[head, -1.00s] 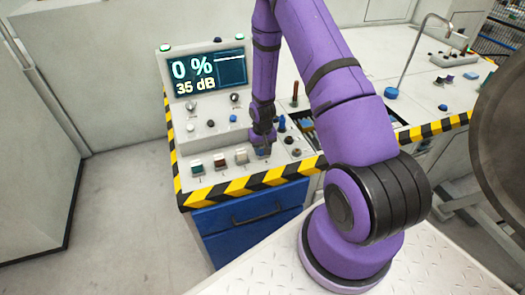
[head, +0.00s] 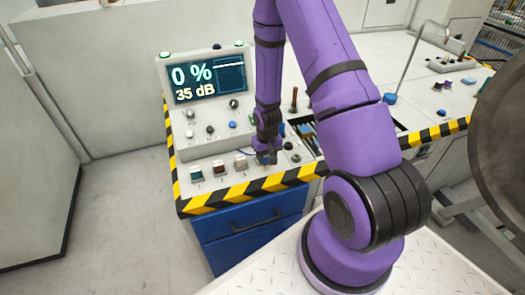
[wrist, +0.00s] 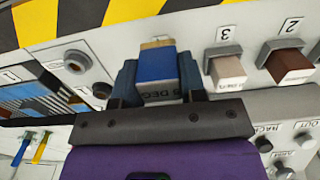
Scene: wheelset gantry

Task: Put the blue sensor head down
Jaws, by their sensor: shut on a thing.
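The blue sensor head (wrist: 157,66) is a small block with blue faces and dark lettering ending in "DEG". It sits between the two fingers of my gripper (wrist: 157,82), which is shut on it. In the head view my gripper (head: 266,154) is low over the front of the console panel, at the right end of the row of coloured blocks. The head is mostly hidden there by the fingers. In the wrist view it lines up beside the block at label 3. I cannot tell whether it touches the panel beneath.
A beige block (wrist: 229,70) at label 3 stands close beside my gripper, with a red-brown block (wrist: 287,64) at label 2 beyond. The console's screen (head: 208,78) reads 0 % and 35 dB. A recessed tray of tools (head: 307,134) lies right of the gripper.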

